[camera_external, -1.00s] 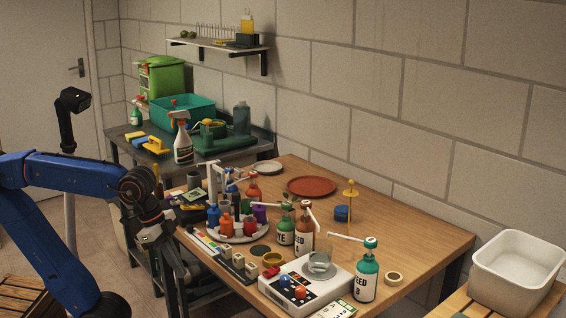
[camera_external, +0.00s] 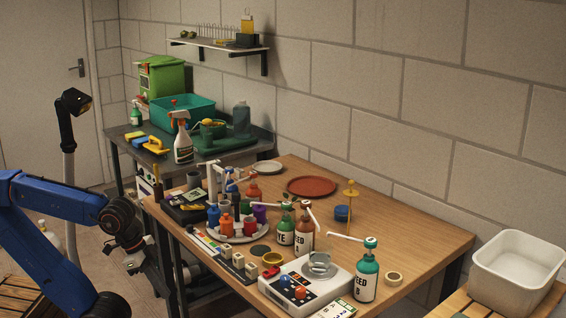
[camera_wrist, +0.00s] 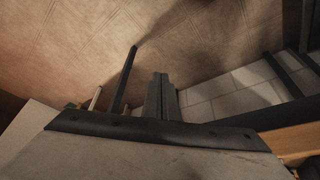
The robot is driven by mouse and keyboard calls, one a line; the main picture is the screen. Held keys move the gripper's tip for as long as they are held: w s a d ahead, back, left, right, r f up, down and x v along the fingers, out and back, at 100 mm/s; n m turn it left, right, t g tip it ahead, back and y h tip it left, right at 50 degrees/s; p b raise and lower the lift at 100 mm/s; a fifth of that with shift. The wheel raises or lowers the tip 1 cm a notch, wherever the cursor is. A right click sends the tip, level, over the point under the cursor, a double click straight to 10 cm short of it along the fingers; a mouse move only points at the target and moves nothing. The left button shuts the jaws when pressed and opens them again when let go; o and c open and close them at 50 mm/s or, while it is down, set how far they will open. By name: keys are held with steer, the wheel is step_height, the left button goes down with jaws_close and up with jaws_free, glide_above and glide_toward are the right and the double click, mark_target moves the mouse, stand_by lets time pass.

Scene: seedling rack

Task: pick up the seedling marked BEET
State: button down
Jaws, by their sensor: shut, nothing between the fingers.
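I cannot make out a seedling or a label reading BEET in either view. My gripper (camera_wrist: 160,80) is shut and empty in the wrist view. In the external view, my blue arm reaches in from the left and its wrist is low, left of the wooden table's near edge. The fingers are hard to make out there against the dark table frame.
The wooden table (camera_external: 408,228) holds labelled bottles, including a green bottle (camera_external: 367,278), a white device (camera_external: 279,290) and a red plate (camera_external: 311,186). A dark bench (camera_external: 122,132) behind carries a teal bin (camera_external: 181,113). A white tub (camera_external: 516,278) stands at right.

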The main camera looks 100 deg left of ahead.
stand_by(0.4)
steer(key=c, duration=1.4)
jaws_free()
steer(key=shift+c, duration=0.2)
steer(key=shift+r, duration=0.1)
